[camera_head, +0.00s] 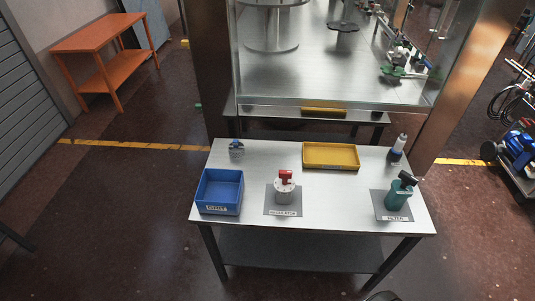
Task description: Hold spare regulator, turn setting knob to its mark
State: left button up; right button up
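A grey cylindrical body with a red handle on top (284,188) stands upright on a labelled grey mat (270,206) at the front middle. A teal body with a black handle (398,195) stands on a mat labelled FILTER (380,203) at the front right. A white and dark blue upright piece (398,149) stands at the back right.
The white table (340,205) also bears a blue bin (220,206) at the left and a shallow yellow tray (331,166) at the back. A glass-fronted machine (330,75) stands behind. The table's middle and front edge have bare room.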

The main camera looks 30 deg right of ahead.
aim_at(285, 175)
jog(key=u, duration=2.2)
jog(key=k, duration=1.55)
jog(key=z, duration=2.2)
